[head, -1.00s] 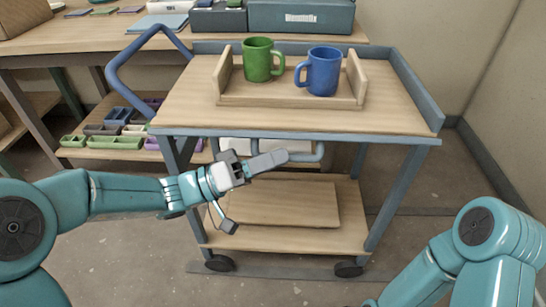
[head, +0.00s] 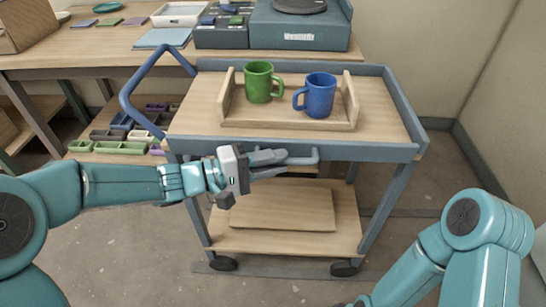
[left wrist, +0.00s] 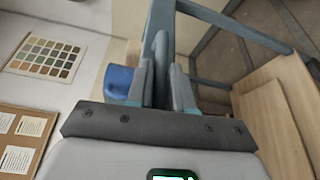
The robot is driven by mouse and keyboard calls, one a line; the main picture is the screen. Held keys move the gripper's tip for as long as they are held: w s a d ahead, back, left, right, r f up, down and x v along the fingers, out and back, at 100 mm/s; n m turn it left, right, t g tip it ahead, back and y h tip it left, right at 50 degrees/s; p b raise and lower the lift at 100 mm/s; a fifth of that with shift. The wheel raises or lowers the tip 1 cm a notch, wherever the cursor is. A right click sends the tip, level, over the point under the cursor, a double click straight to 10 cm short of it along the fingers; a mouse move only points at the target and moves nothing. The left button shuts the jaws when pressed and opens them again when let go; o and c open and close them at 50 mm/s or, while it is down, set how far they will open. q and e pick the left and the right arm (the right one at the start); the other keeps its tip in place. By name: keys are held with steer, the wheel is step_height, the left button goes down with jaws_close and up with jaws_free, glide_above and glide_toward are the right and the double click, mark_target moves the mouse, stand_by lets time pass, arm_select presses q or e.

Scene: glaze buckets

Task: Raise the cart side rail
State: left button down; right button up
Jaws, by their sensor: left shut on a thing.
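The cart (head: 205,115) has a wooden top with a grey-blue frame and a raised edge along the back and right sides. Along its near side runs a grey-blue side rail (head: 312,158) with a bar-like handle, low at the level of the top's front edge, not standing above it. My left gripper (head: 280,157) reaches in from the left and is shut on the rail's bar. In the left wrist view the bar (left wrist: 161,65) lies between the two fingers. My right arm shows at the lower right; its gripper is out of the picture.
A wooden tray (head: 228,112) on the cart holds a green mug (head: 258,83) and a blue mug (head: 320,96). A blue push handle (head: 130,90) rises at the cart's left. A workbench with boxes stands behind. A wall is at the right.

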arm_select(q)
steer(key=shift+w+r+n+p, duration=0.15)
steer(key=shift+r+n+p, duration=0.05)
steer(key=shift+n+p, duration=0.2)
stand_by(0.3)
steer(key=c, duration=1.1)
jaws_free()
steer(key=p+v, duration=0.2)
steer(key=v, duration=1.4)
steer(key=shift+a+r, duration=0.2)
steer(key=shift+r, duration=0.15)
